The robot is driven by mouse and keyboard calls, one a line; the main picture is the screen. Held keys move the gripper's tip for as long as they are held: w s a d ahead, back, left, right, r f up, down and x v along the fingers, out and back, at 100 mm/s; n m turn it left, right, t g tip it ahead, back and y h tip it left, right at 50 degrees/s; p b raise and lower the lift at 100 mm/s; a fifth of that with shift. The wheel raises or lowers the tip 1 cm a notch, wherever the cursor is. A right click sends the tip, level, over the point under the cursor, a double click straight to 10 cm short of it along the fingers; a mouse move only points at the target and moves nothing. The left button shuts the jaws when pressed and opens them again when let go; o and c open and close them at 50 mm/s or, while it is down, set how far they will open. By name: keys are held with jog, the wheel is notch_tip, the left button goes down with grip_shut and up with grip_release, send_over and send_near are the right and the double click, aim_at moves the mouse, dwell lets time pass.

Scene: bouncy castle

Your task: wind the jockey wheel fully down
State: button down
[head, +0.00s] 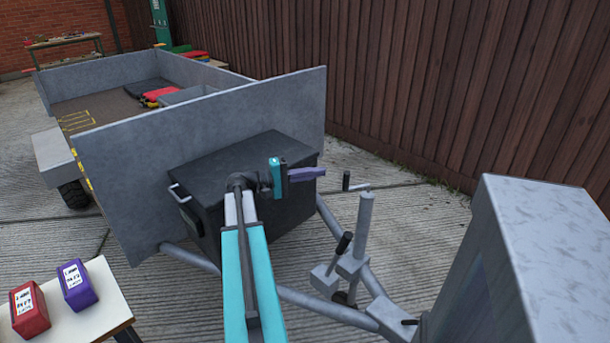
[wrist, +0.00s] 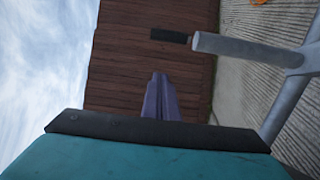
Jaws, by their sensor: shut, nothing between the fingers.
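The jockey wheel's grey upright tube (head: 362,225) stands on the trailer drawbar right of the centre in the head view. A crank with an upright black grip (head: 346,181) sits at its top. A dark clamp lever (head: 340,245) leans at the clamp, and the small wheel (head: 340,297) is partly hidden low down. My gripper (head: 324,172), with purple fingers, is shut and empty, left of the grip and apart from it. In the wrist view the fingers (wrist: 160,76) point towards the fence, with the black grip (wrist: 169,36) and tube (wrist: 240,47) ahead and to the right.
A black box (head: 240,165) stands on the drawbar (head: 315,307) before the grey trailer (head: 215,115). A tall grey block (head: 545,260) is at right. A white table (head: 100,295) holds a red box and a purple box. A wooden fence (head: 430,80) runs behind.

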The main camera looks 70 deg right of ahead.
jog(key=shift+s+a, duration=0.15)
jog(key=shift+s, duration=0.8)
jog(key=shift+s+a, duration=0.2)
jog(key=shift+s, duration=0.8)
jog(key=shift+s+a, duration=0.15)
jog(key=shift+s, duration=0.8)
